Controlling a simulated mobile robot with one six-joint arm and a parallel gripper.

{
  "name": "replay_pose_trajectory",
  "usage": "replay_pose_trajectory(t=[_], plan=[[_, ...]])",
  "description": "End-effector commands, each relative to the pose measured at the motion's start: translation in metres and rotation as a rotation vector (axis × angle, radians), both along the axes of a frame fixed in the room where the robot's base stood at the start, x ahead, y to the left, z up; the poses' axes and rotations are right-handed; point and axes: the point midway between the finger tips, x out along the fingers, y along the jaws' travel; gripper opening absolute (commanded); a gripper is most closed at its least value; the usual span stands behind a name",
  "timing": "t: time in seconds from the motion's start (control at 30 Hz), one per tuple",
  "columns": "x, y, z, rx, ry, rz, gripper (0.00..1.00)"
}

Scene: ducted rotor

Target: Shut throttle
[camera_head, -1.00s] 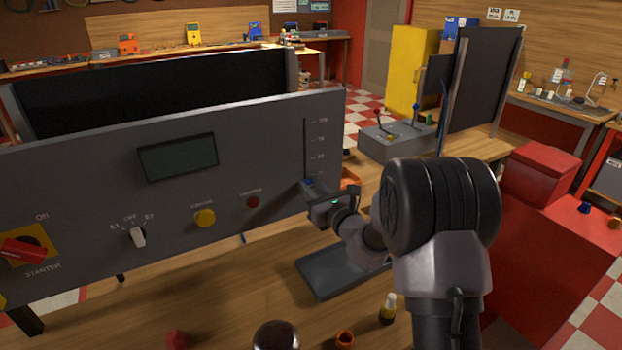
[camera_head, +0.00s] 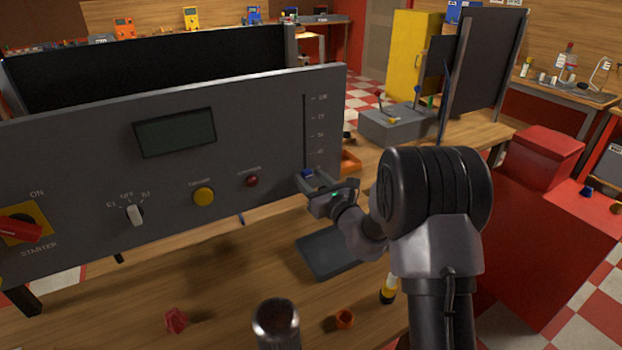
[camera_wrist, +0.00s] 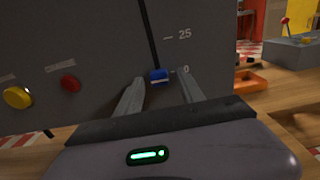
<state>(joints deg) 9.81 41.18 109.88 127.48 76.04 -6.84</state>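The throttle is a vertical slot with a scale at the right end of the grey control panel (camera_head: 240,130). Its blue knob (camera_head: 307,173) sits at the bottom of the slot. In the wrist view the blue knob (camera_wrist: 158,76) is level with the 0 mark, below 25. My gripper (camera_head: 312,181) is at the panel's lower right, at the knob. In the wrist view the fingers of my gripper (camera_wrist: 161,82) are apart, one on each side of the knob, with a visible gap on the right. Whether the left finger touches it is unclear.
The panel also has a yellow button (camera_head: 204,196), a red button (camera_head: 252,180), a rotary selector (camera_head: 135,214) and a red starter switch (camera_head: 20,229). An orange tray (camera_head: 349,161) lies just right of the panel. Small items stand on the wooden bench below.

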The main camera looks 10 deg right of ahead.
Motion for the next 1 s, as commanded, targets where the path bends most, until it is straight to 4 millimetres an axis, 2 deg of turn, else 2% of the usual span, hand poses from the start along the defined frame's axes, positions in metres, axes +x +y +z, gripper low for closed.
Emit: replay_pose_trajectory(t=[0.17, 0.27, 0.37, 0.6, 0.7, 0.83, 1.0], plan=[[-0.001, -0.001, 0.001, 0.001, -0.002, 0.0, 0.45], [-0.01, -0.004, 0.002, -0.001, -0.001, -0.001, 0.45], [-0.031, -0.011, 0.003, 0.002, 0.001, -0.003, 0.45], [-0.107, -0.036, 0.003, 0.002, 0.003, -0.004, 0.45], [-0.133, -0.045, 0.002, 0.002, 0.001, -0.005, 0.45], [-0.156, -0.052, 0.002, 0.0, -0.001, -0.002, 0.45], [-0.166, -0.054, 0.001, 0.001, -0.002, -0.001, 0.45]])
